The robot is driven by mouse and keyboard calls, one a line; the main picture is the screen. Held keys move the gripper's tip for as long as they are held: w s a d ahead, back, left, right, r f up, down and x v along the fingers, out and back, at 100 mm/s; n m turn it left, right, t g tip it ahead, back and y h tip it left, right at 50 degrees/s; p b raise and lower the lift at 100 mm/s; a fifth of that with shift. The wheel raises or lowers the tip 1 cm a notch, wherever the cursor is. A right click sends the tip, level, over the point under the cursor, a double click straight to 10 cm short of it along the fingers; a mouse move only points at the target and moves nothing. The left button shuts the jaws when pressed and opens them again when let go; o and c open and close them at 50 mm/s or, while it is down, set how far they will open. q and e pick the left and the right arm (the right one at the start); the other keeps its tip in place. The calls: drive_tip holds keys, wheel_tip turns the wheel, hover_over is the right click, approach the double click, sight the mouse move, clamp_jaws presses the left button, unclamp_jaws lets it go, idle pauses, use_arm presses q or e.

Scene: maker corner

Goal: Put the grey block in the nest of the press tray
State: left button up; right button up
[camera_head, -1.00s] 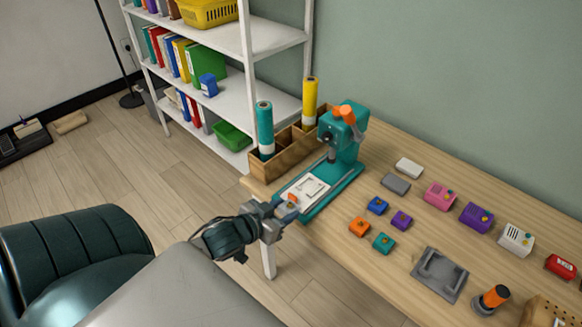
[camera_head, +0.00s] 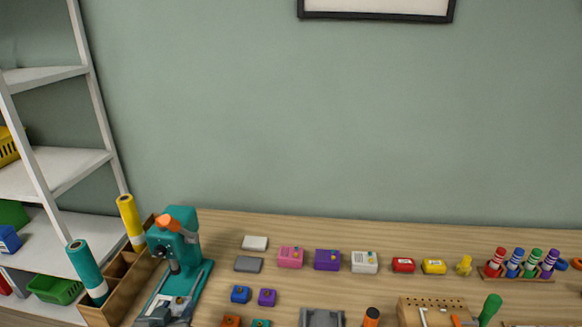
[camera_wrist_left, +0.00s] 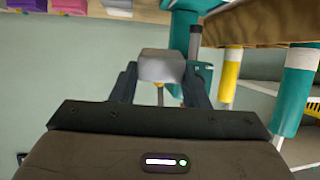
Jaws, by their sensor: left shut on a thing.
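The grey block (camera_wrist_left: 160,66) is held between the fingers of my left gripper (camera_wrist_left: 160,84) in the left wrist view. A small yellow-orange bit shows beside it there. I cannot tell whether the block touches the tray. My right gripper is not in view.
A wooden divided box (camera_head: 118,290) with teal and yellow rolls stands left of the press. White (camera_head: 255,243) and grey (camera_head: 248,264) flat pieces lie to its right, with several coloured blocks and boxes beyond. A grey fixture (camera_head: 322,317) is at the front.

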use_arm(q)
drive_tip(key=w+d+r, duration=0.4)
drive_tip(key=d+r, duration=0.1)
drive_tip(key=d, duration=0.1)
drive_tip(key=s+a+f+m+h, duration=0.1)
drive_tip(key=s+a+f+h, duration=0.1)
drive_tip(key=s+a+f, duration=0.8)
drive_tip(key=s+a, duration=0.2)
drive_tip(key=s, duration=0.1)
drive_tip(key=shift+s+a+f+m, duration=0.15)
drive_tip(key=shift+f+m, duration=0.1)
drive_tip(key=shift+m, duration=0.15)
drive_tip(key=w+a, duration=0.1)
drive_tip(key=w, duration=0.3)
drive_tip(key=w+a+f+p, duration=0.1)
drive_tip(key=w, duration=0.4)
drive_tip(key=w+a, duration=0.1)
drive_tip(key=w, duration=0.4)
drive_tip(key=shift+w+a+f, duration=0.15)
drive_tip(key=shift+a+f, duration=0.05)
drive_tip(key=shift+w+a+f+p, duration=0.1)
drive_tip(key=shift+w+f+p, duration=0.3)
drive_tip(key=shift+f, duration=0.15)
drive_tip(key=shift+w+a+f+p, duration=0.1)
drive_tip(key=shift+w+f+p, duration=0.25)
drive_tip(key=shift+f, duration=0.55)
drive_tip(key=shift+s+f, duration=0.15)
